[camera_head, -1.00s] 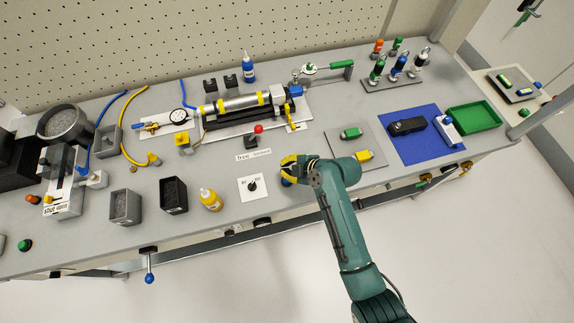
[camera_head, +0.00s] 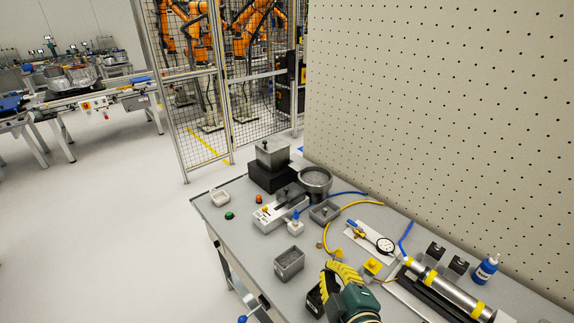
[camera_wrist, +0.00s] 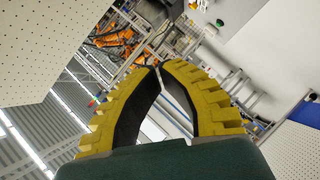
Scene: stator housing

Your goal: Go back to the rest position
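My gripper (camera_head: 336,274) is at the lower middle of the head view, raised over the left part of the workbench, with its ribbed yellow fingers up. In the wrist view the two yellow fingers (camera_wrist: 158,68) come together at their tips with only a thin gap there, and nothing is held between them. Behind them the wrist view shows the tilted room, so the gripper points away from the bench top. My green wrist hides part of a dark bin (camera_head: 314,300) behind it.
A perforated panel (camera_head: 440,120) rises behind.

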